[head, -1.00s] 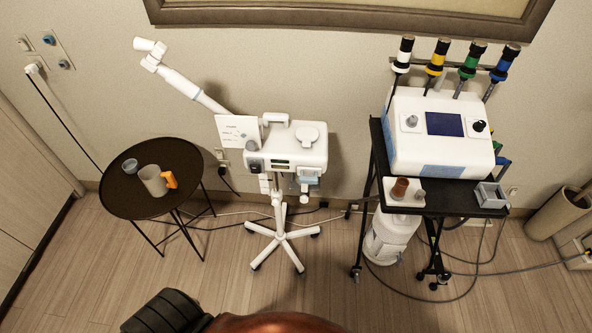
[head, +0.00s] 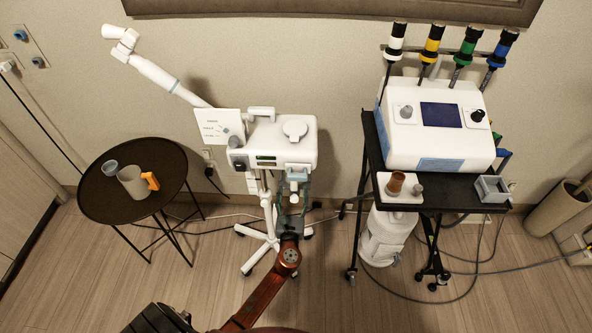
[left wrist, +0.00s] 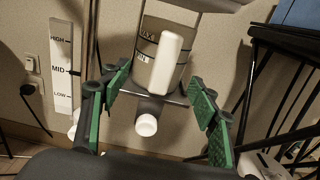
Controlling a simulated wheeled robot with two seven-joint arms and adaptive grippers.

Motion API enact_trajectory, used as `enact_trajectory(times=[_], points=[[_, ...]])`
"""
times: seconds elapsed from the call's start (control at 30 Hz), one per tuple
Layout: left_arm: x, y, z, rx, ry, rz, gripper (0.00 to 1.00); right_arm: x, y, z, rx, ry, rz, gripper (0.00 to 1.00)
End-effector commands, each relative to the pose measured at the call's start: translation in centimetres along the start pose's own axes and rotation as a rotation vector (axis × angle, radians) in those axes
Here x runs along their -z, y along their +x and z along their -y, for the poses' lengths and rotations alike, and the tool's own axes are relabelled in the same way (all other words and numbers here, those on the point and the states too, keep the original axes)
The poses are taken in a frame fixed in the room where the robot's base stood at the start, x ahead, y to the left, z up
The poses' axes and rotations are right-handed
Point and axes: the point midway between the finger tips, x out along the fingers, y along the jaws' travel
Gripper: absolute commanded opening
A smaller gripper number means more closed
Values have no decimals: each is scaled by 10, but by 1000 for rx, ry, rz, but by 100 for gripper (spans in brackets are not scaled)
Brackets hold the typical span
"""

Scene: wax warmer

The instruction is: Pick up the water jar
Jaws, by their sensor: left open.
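The water jar (left wrist: 163,60), a see-through vessel with MAX and MIN marks and a pale upright handle, is under the white steamer unit in the left wrist view. In the head view the jar (head: 297,175) shows small below the front of the steamer (head: 275,145). My left gripper (left wrist: 158,108) is open, its green-padded fingers spread to either side of the jar's lower part and nearer the camera. I see no contact. In the head view this gripper (head: 291,218) is just below the jar, partly lost against the stand. My right gripper is not in view.
A round black table (head: 95,200) with a mug (head: 132,183) and a small glass cup stands at the left. A black cart (head: 450,192) with a white machine stands close at the right. The steamer's wheeled stand (head: 255,258) is under the jar. Cables lie on the floor.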

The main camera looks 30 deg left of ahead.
Motion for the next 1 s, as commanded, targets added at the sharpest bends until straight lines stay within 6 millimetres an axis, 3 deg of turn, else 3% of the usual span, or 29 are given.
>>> enact_trajectory(times=[0.43, 0.73, 1.0], points=[[9, 54, 3, 1, -2, -3, 56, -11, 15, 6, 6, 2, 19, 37], [8, 58, 3, 1, -3, -3, 55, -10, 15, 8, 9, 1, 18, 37], [8, 58, 3, 1, -4, -3, 37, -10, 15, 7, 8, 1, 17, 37]])
